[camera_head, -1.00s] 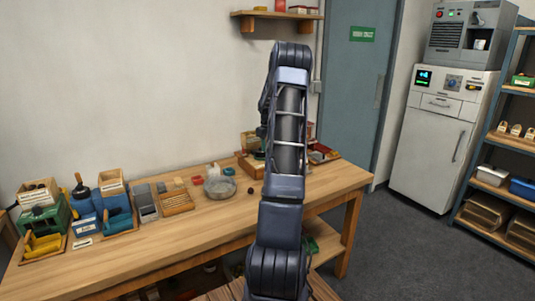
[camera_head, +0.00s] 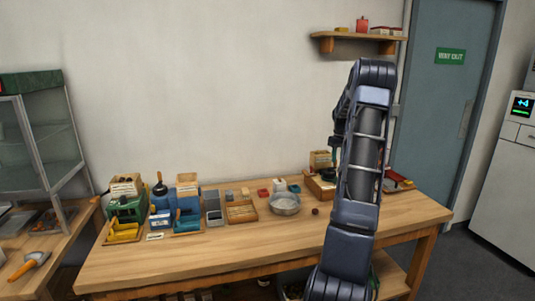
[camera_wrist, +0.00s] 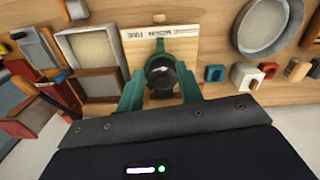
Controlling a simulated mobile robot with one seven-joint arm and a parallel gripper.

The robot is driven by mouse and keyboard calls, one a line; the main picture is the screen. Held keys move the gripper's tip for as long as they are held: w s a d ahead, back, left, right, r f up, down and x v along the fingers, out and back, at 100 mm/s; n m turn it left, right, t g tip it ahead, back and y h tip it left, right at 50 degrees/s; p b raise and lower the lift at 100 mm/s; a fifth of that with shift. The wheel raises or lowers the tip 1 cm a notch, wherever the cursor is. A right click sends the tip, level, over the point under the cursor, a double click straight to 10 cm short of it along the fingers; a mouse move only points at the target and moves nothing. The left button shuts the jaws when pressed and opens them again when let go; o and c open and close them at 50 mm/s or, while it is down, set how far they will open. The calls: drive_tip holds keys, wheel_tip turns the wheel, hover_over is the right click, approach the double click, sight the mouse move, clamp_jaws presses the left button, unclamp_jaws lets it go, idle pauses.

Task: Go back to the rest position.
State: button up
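My gripper (camera_wrist: 158,72) shows in the wrist view as two green fingers spread apart. A dark round object (camera_wrist: 161,78) lies between them in the picture, with gaps visible on both sides. It sits in front of a pale board with printed text (camera_wrist: 190,50). In the head view my arm rises in front of the right end of the workbench (camera_head: 240,250). My gripper is largely hidden behind the arm there; some green shows beside it, above a wooden tray (camera_head: 322,189).
A metal bowl (camera_head: 285,206) stands mid-bench, with a small brown round item (camera_head: 315,211) nearby. Bins and a green box (camera_head: 127,208) are at the left. A glass-sided case (camera_head: 30,150) stands far left. A shelf (camera_head: 355,36) is above. The bench's front strip is clear.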

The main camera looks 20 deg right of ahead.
drive_tip(key=s+a+r+t, duration=0.1)
drive_tip(key=s+a+r, duration=0.45)
drive_tip(key=a, duration=0.25)
drive_tip(key=s+a+r+h, duration=0.1)
drive_tip(key=s+a+r, duration=0.45)
drive_tip(key=a, duration=0.25)
drive_tip(key=s+a+r+t, duration=0.1)
drive_tip(key=s+a+r, duration=0.4)
drive_tip(key=a, duration=0.4)
drive_tip(key=s+a+f+t, duration=0.1)
drive_tip(key=s+a, duration=0.3)
drive_tip(key=s, duration=0.4)
drive_tip(key=s+a+f+m, duration=0.1)
drive_tip(key=s+a, duration=0.3)
drive_tip(key=s, duration=0.5)
drive_tip(key=s+a+f+t+y, duration=0.1)
drive_tip(key=s+a, duration=0.3)
drive_tip(key=s, duration=0.5)
drive_tip(key=shift+s+f+m+t, duration=0.15)
drive_tip(key=shift+f+m+t, duration=0.2)
drive_tip(key=shift+f, duration=0.35)
